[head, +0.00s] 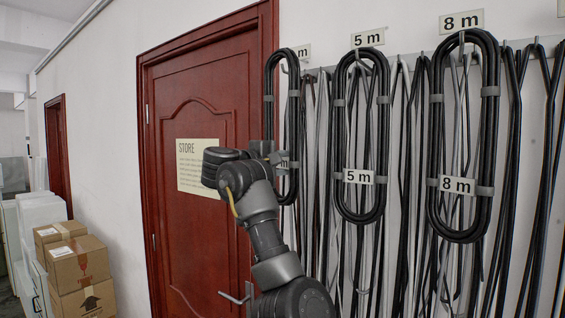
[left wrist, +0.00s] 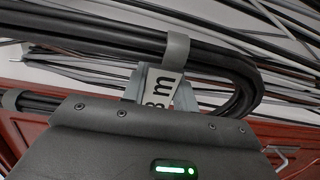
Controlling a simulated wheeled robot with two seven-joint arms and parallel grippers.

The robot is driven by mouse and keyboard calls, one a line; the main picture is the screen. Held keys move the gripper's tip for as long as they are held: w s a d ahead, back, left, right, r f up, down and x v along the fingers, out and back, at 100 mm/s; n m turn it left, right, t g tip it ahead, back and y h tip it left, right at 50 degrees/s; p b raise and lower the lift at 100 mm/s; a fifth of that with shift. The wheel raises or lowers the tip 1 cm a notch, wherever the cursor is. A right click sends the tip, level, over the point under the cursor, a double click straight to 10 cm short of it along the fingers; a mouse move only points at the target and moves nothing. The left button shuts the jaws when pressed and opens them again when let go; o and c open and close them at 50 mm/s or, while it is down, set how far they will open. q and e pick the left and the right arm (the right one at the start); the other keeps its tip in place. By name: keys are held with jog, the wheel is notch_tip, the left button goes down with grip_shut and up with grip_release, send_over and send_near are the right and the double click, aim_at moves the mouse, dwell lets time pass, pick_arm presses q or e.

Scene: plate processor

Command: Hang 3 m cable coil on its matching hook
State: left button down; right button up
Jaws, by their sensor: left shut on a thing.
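The 3 m cable coil (head: 269,100) is a tall black loop with grey bands, upright at the left end of the cable row. My left gripper (head: 274,157) is shut on its lower part, at the white tag. In the left wrist view the tag (left wrist: 159,105) reads "3 m" between the fingers, with the coil's black strands (left wrist: 105,38) running past them. The coil's top is beside a hook (head: 306,58) under a partly covered wall label (head: 303,52) showing "m". I cannot tell whether the coil rests on the hook. My right gripper is not in view.
The 5 m coil (head: 340,130) and 8 m coil (head: 436,130) hang on labelled hooks to the right, before many loose hanging cables. A red door (head: 215,90) with a STORE sign (head: 190,165) is to the left. Cardboard boxes (head: 78,262) stand at lower left.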

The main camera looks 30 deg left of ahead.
pick_arm(q)
jog(key=shift+w+d+f+b, duration=0.15)
jog(key=shift+w+f+b, duration=0.45)
jog(key=shift+w, duration=0.25)
jog(key=shift+w+d+f+b, duration=0.15)
jog(key=shift+w+f+b, duration=0.4)
jog(key=shift+w, duration=0.25)
jog(key=shift+r, duration=0.1)
jog(key=c, duration=1.1)
grip_release()
jog(key=shift+o, duration=0.4)
jog(key=shift+s, duration=0.1)
